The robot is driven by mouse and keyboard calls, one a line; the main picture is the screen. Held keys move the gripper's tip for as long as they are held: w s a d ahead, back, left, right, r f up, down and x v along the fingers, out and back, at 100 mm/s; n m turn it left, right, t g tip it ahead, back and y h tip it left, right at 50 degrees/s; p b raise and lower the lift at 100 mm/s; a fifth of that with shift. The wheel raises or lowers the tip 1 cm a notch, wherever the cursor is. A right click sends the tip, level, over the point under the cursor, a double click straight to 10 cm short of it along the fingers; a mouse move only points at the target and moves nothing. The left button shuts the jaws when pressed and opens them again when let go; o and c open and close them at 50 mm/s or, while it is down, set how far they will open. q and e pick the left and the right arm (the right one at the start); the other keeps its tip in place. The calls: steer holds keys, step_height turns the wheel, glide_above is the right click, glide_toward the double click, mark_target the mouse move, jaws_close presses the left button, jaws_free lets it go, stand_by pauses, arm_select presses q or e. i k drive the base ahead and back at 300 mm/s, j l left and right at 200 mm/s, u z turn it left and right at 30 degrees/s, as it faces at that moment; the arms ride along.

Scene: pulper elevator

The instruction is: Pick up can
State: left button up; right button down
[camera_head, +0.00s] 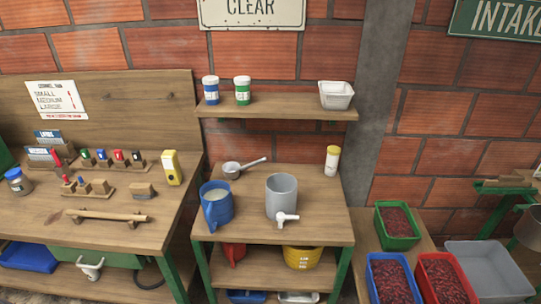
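A grey open-topped cylindrical can (282,198) stands upright on the middle wooden bench. A small white tap-shaped piece (286,219) shows at its front, and I cannot tell whether it is attached. A blue jug (217,207) with pale contents stands to the left of the grey can. Two lidded containers, one blue and white (211,91) and one green and white (242,91), stand on the shelf above. A yellow-and-white container (332,161) stands at the bench's back right. Neither of my grippers is in view.
A metal scoop (240,170) lies behind the jug. The shelf (285,112) overhangs the bench's back and holds a white tub (337,95). Crates of red cherries, including a green one (396,227), stand right. The left bench (90,228) holds tools. The middle bench's front right is clear.

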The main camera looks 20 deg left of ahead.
mark_target(215, 195)
steer(key=u, duration=0.3)
steer(key=i+l+u, duration=0.1)
steer(key=u, duration=0.4)
steer(key=i+l+u, duration=0.2)
steer(key=u, duration=0.25)
steer(key=i+l+u, duration=0.1)
steer(key=u, duration=0.4)
steer(key=l, duration=0.1)
